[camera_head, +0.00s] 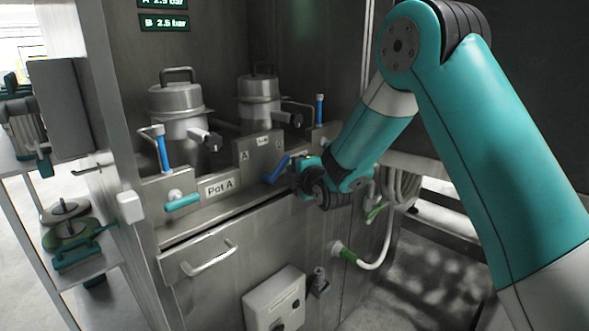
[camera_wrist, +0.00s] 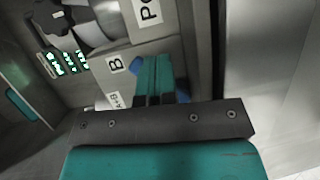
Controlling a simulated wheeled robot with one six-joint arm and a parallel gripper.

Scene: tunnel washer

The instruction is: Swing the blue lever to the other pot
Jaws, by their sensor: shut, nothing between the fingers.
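The blue lever (camera_head: 275,170) sits below a raised metal plate (camera_head: 261,156) on the washer front, slanting from upper right to lower left. The plate carries small labels, one reading A. In the wrist view a label B (camera_wrist: 115,64) shows, with blue parts of the lever (camera_wrist: 136,66) on both sides of my fingers. My gripper (camera_wrist: 154,62) is shut and empty, its teal fingers pressed together. In the head view my gripper (camera_head: 297,174) is just right of the lever. My fingers partly hide the lever; I cannot tell whether they touch it.
Two metal pots (camera_head: 178,112) (camera_head: 259,98) stand behind the front ledge. Upright blue handles (camera_head: 162,148) (camera_head: 319,110) stand near them. A teal handle (camera_head: 183,202) sits by the Pot A label (camera_head: 219,187). A drawer handle (camera_head: 210,258) projects below. White hoses (camera_head: 399,190) hang at right.

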